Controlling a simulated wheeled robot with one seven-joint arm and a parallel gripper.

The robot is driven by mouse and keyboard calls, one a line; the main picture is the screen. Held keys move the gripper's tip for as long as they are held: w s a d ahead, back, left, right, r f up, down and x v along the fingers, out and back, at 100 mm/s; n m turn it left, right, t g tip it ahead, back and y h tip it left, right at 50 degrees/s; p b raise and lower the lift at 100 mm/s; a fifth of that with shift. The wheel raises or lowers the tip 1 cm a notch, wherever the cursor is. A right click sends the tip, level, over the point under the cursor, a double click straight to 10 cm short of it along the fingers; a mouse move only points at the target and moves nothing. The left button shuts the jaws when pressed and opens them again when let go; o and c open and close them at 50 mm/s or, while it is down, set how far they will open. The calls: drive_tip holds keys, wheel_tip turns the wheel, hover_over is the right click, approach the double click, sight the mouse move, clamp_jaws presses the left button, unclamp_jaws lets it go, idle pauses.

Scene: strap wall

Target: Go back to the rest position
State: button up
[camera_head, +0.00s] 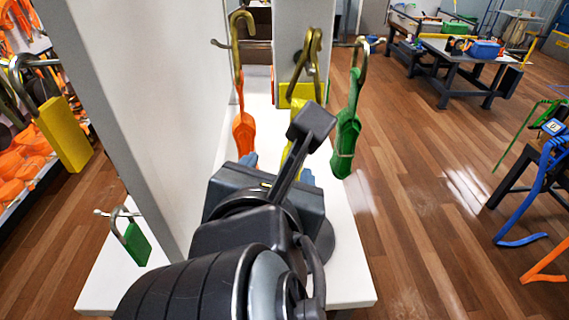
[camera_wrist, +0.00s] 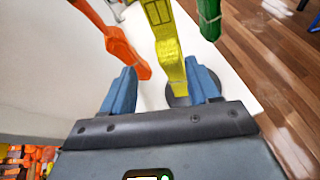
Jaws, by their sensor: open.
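My gripper (camera_head: 279,168) is open, with its two blue fingers apart; it also shows in the wrist view (camera_wrist: 162,84). A yellow strap (camera_wrist: 167,50) hangs between the fingers in the picture, nearer the right one; whether it touches is unclear. In the head view my arm partly hides the yellow strap (camera_head: 297,152). An orange strap (camera_head: 243,135) hangs left of it, and its lower end (camera_wrist: 126,52) is near the left finger in the wrist view. A green strap (camera_head: 346,135) hangs to the right, clear of the fingers.
A white panel (camera_head: 135,100) stands close on the left, with a yellow padlock (camera_head: 64,133) and a green padlock (camera_head: 137,243) nearby. Wooden floor (camera_head: 430,220) is open to the right.

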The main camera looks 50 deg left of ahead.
drive_tip(key=s+d+f+m+t+h, duration=0.1)
drive_tip(key=s+d+f+m, duration=0.1)
drive_tip(key=d+f+m, duration=0.7)
drive_tip(key=s+d+f+m+t+h, duration=0.1)
drive_tip(key=d+f+m, duration=0.4)
drive_tip(key=d+m, duration=0.85)
drive_tip(key=s+d+m+t+h, duration=0.1)
drive_tip(key=s+d+m+h, duration=0.2)
drive_tip(key=s+d+m, duration=0.5)
drive_tip(key=s+d+m+t+h, duration=0.1)
drive_tip(key=s+d+m+h, duration=0.2)
drive_tip(key=s+d+m, duration=0.6)
drive_tip(key=d+m, duration=0.2)
drive_tip(key=d, duration=0.2)
drive_tip(key=shift+s+d+f+t+h, duration=0.2)
drive_tip(key=shift+d+f+t+h, duration=0.05)
drive_tip(key=shift+d+t+h, duration=0.05)
drive_tip(key=shift+a, duration=0.1)
